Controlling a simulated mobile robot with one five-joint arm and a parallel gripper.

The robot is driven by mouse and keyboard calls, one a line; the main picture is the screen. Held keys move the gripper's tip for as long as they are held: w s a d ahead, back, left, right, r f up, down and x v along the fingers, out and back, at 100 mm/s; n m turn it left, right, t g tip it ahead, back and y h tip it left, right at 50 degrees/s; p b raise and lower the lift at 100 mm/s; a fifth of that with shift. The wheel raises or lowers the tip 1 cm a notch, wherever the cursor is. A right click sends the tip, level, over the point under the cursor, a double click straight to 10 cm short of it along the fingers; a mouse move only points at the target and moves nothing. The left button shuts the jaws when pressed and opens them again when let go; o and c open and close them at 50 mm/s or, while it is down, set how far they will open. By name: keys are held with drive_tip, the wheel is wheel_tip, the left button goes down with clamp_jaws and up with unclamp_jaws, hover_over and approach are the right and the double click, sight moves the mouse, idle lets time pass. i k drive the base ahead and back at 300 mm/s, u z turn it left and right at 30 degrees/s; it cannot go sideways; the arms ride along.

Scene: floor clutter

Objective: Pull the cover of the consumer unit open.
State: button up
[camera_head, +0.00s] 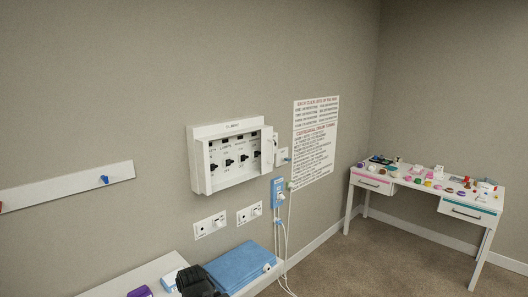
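The consumer unit (200,132) is a white box on the wall, left of the middle of the head view. Its front shows a row of several black switches with small labels. A narrow white panel (268,150) stands out at the box's right edge; it looks like the cover, swung open and seen nearly edge-on. A dark shape at the bottom edge looks like my gripper (197,283). It is below and in front of the unit, apart from it, over the bench by the blue cloth. Its fingers cannot be made out.
Wall sockets (210,226) sit below the unit, and a blue device (278,192) with hanging cables is to the right. A folded blue cloth (240,266) lies on the white bench (135,277). A cluttered desk (420,192) stands at right. Floor between is clear.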

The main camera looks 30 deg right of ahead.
sight(202, 144)
drive_tip(key=i, duration=0.9)
drive_tip(key=z, duration=0.05)
